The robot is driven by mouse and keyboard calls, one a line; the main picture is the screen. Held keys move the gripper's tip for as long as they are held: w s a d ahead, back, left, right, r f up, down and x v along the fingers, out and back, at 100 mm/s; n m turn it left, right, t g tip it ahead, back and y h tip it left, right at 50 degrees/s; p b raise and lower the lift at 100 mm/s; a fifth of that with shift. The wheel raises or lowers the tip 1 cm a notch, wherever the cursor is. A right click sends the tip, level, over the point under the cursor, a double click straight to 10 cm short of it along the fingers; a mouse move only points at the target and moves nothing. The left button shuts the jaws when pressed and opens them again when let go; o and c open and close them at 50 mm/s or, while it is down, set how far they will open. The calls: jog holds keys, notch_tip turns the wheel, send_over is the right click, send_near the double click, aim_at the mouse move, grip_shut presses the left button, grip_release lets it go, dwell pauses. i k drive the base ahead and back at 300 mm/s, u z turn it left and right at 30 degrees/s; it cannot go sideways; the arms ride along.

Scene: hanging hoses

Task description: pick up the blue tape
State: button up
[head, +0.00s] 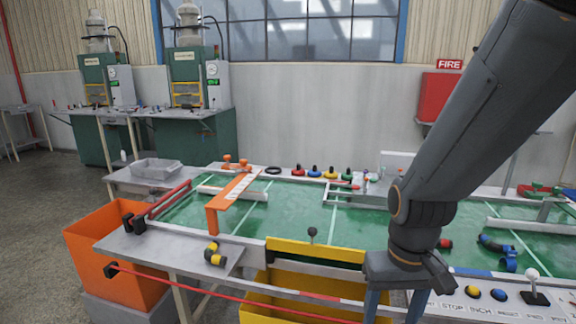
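My gripper (395,308) hangs at the lower right of the head view, below my dark grey arm. Its two blue-grey fingers point down and are spread apart, with nothing seen between them; their tips are near or past the bottom edge. A blue curved piece with dark ends (495,246) lies on the green table, right of my gripper. A flat blue strip (472,272) shows on the table's front edge, closer to my gripper. I cannot tell which of these, if either, is the blue tape.
The green table (300,212) has an orange bridge (236,190) and coloured knobs at its back. A yellow bin (315,262) stands in front, left of my gripper. An orange bin (118,250) is at left. A joystick (534,285) and buttons sit on the front right panel.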

aim_at(510, 259)
jog(key=z, duration=1.25)
